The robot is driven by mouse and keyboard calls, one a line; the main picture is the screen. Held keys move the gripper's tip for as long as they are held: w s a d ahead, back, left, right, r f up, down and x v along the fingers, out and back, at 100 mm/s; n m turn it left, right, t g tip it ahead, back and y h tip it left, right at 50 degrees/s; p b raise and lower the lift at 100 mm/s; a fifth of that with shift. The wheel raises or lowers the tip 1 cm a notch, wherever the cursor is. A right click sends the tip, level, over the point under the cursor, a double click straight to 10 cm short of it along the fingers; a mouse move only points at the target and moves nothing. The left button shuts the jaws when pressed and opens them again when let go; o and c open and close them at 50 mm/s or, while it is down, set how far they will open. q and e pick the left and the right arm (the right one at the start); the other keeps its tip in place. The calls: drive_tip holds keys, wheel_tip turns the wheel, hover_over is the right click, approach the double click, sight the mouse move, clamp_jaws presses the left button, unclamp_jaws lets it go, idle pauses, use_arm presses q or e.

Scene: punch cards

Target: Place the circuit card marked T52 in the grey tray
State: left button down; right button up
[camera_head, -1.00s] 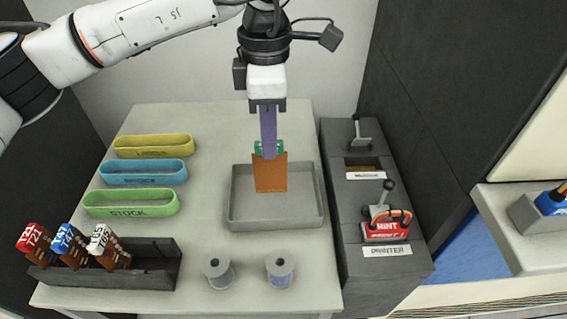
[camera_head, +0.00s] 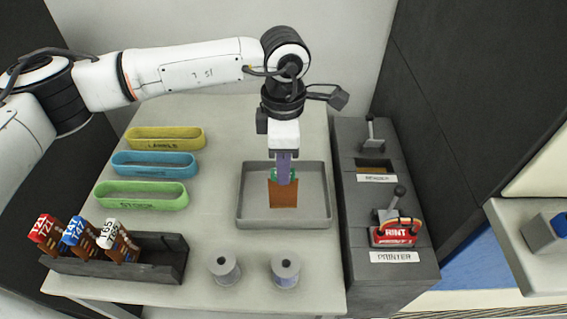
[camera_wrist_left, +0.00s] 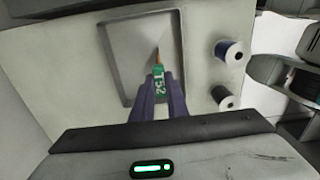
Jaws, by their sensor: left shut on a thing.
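The circuit card marked T52 (camera_head: 284,194) has a green top and an orange-brown body. My left gripper (camera_head: 284,178) is shut on its green top and holds it upright, over or inside the grey tray (camera_head: 242,217). I cannot tell whether the card's lower edge touches the tray floor. In the left wrist view, the card (camera_wrist_left: 158,84) shows its T52 marking between the purple fingers (camera_wrist_left: 157,98), with the grey tray (camera_wrist_left: 112,65) beyond it. My right gripper is not in view.
A dark rack (camera_head: 170,270) holds red, blue and white cards at the front left. Yellow (camera_head: 165,139), blue (camera_head: 155,164) and green (camera_head: 140,195) bins stand behind it. Two spools (camera_head: 224,268) (camera_head: 285,271) stand before the tray. Reader and printer units (camera_head: 388,275) border it on the right.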

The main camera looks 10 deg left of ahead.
use_arm(q)
drive_tip(key=shift+f, duration=0.15)
drive_tip(key=c, duration=1.7)
unclamp_jaws()
drive_tip(key=shift+c, duration=0.2)
drive_tip(key=shift+r, duration=0.65)
wheel_tip(320, 180, up, 11)
drive_tip(key=b, duration=0.1)
drive_tip(key=shift+b, duration=0.3)
